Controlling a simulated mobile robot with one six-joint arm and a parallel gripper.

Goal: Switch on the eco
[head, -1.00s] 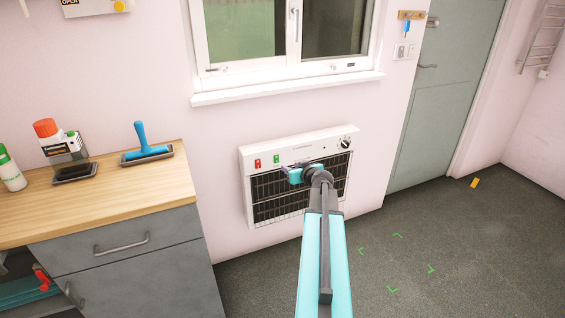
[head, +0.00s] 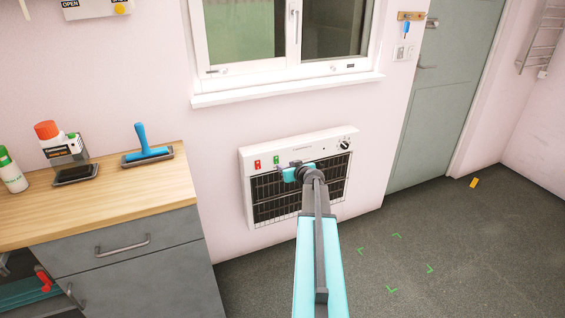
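A white wall heater (head: 316,145) with a dark grille hangs under the window. Its top panel carries a red switch (head: 257,164), a green switch (head: 276,160) to the right of it, and a dark knob (head: 345,144) at the right end. The labels are too small to read, so I cannot tell which control is the eco one. My gripper (head: 281,170) is in front of the heater, just below the green switch in the picture. I cannot tell whether it touches the panel. Its fingers are small and partly hidden by my wrist, so their opening is unclear.
A grey cabinet with a wooden top (head: 110,205) stands at the left, with bottles and a blue-handled tool (head: 148,147) on it. A window sill (head: 290,88) juts out above the heater. Green floor marks (head: 398,263) lie on open floor at the right.

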